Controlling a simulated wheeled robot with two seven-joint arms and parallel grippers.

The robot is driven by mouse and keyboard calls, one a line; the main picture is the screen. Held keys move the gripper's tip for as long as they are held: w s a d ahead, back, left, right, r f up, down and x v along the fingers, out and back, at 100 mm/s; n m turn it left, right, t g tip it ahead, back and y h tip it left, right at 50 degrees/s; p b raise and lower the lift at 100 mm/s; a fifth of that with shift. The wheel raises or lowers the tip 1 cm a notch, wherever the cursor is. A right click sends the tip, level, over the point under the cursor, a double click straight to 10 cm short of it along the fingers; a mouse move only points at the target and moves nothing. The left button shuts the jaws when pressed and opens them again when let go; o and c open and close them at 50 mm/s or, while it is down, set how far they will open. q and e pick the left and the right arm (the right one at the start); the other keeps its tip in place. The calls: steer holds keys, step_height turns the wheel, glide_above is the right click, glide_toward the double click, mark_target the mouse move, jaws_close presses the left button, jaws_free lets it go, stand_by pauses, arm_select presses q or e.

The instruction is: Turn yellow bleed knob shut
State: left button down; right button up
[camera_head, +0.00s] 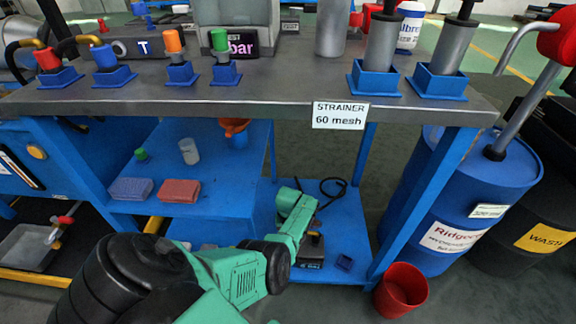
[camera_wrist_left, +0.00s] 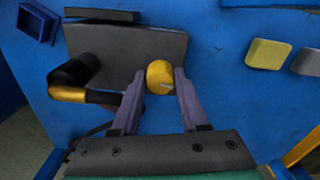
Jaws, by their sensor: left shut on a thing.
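The yellow bleed knob (camera_wrist_left: 160,76) is round, with a small light mark on its face, and sits at the edge of a dark grey plate (camera_wrist_left: 112,48). My left gripper (camera_wrist_left: 159,74) has one purple finger on each side of it and is shut on it in the left wrist view. In the head view my green left arm reaches down toward the lower blue shelf of the bench (camera_head: 345,218). There the arm hides the knob and my fingertips. My right gripper is not in view.
In the left wrist view, a black hose with a gold fitting (camera_wrist_left: 68,93) lies left of the knob. A yellow block (camera_wrist_left: 267,54) and a small blue tray (camera_wrist_left: 37,22) are nearby. A red bucket (camera_head: 401,290) and blue drum (camera_head: 462,190) stand right of the bench.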

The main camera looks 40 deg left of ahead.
arm_select(q)
steer(key=shift+n, duration=0.9)
steer(key=n, duration=0.3)
steer(key=shift+n+p, duration=0.35)
steer(key=shift+n, duration=0.05)
steer(key=n, duration=1)
steer(key=shift+n, duration=2.6)
steer(key=shift+c, duration=2.1)
jaws_free()
